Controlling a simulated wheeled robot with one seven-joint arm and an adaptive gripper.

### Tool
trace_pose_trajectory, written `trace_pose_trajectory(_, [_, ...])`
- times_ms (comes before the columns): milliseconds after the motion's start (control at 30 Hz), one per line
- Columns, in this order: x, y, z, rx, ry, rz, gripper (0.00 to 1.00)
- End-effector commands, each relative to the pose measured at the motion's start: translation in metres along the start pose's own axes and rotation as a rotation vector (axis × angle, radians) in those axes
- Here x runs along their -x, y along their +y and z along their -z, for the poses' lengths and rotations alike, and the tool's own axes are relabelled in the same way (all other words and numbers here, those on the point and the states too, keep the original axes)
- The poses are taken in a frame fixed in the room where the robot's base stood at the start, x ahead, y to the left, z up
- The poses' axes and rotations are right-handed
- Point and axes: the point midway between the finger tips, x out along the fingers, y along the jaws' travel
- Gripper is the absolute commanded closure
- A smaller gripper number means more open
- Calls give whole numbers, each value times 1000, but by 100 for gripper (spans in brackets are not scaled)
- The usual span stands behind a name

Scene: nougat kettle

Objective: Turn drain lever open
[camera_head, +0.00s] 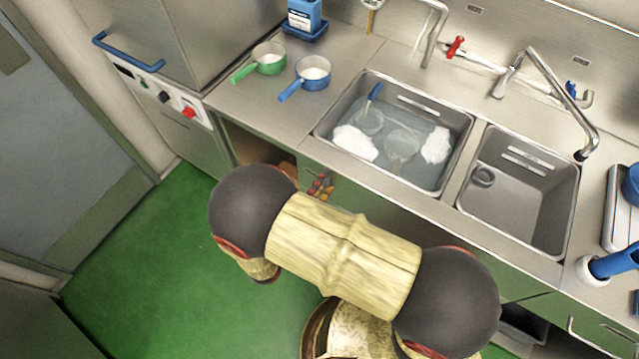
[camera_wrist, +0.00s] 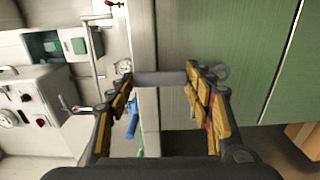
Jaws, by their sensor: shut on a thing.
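In the wrist view, the two fingers of my gripper (camera_wrist: 160,88) stand apart with a short grey bar (camera_wrist: 160,79) between their tips. The bar looks like the drain lever, and the tips touch its two ends. Its mounting and how far it is turned cannot be made out. The left sink basin (camera_head: 327,127) holds water, white lumps and clear vessels.
A green pan (camera_head: 268,62) and a blue pan (camera_head: 313,78) stand on the counter (camera_head: 235,100) left of the basins. Small coloured objects (camera_head: 320,187) show at the cabinet front, close to my arm. The green floor (camera_head: 150,260) is clear at left.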

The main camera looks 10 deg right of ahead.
Motion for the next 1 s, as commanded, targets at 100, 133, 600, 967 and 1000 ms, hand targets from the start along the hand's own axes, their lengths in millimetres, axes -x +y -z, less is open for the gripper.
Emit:
trace_pose_trajectory(100, [0,0,-2,-14,0,0,94])
trace_pose_trajectory(133, [0,0,-2,-17,0,0,94])
trace_pose_trajectory(600, [0,-1,-2,-20,-1,1,44])
trace_pose_trajectory(967, [0,0,-2,-19,0,1,30])
trace_pose_trajectory(1000, [0,0,-2,-19,0,1,30])
